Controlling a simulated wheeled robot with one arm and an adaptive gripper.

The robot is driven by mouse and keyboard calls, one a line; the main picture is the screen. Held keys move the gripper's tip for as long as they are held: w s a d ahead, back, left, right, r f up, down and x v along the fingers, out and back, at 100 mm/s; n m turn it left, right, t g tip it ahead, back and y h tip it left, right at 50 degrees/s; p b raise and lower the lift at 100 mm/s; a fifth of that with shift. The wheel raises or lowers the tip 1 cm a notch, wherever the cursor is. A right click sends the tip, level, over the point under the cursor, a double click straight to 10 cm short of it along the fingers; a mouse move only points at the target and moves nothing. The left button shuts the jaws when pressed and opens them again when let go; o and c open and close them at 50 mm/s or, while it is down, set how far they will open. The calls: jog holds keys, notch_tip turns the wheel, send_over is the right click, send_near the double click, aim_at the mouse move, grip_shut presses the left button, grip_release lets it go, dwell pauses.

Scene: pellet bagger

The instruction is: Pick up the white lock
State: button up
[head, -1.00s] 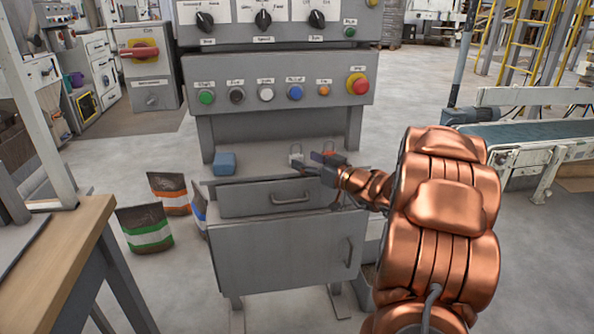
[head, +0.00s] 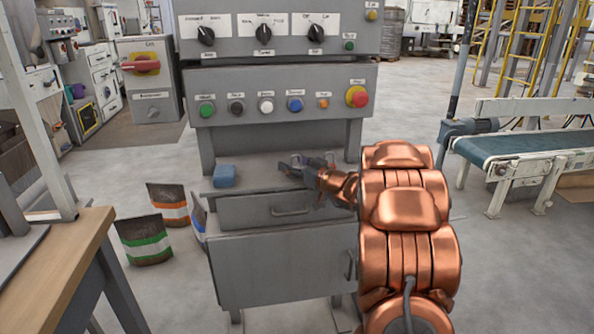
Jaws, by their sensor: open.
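The white lock (head: 296,159) is on the grey shelf of the machine, below the button panel. Only a small pale part with its shackle shows, as my gripper hides most of it. My gripper (head: 287,169) is open at the lock, its fingers overlapping it in the head view. I cannot tell whether the lock is between the fingers or behind them, or whether they touch it.
A blue block (head: 224,176) sits on the shelf (head: 255,166) to the left. Another lock's shackle (head: 330,157) shows just behind my gripper. A closed drawer (head: 270,210) is below. Bags (head: 146,238) stand on the floor at left, near a wooden-topped table (head: 60,255).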

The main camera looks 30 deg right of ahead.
jog(key=c, duration=1.1)
jog(key=shift+c, duration=0.2)
jog(key=shift+r, duration=0.95)
notch_tip(320, 180, up, 2)
jog(key=s+d+r, duration=0.1)
jog(key=s+d, duration=0.1)
jog(key=s, duration=1.4)
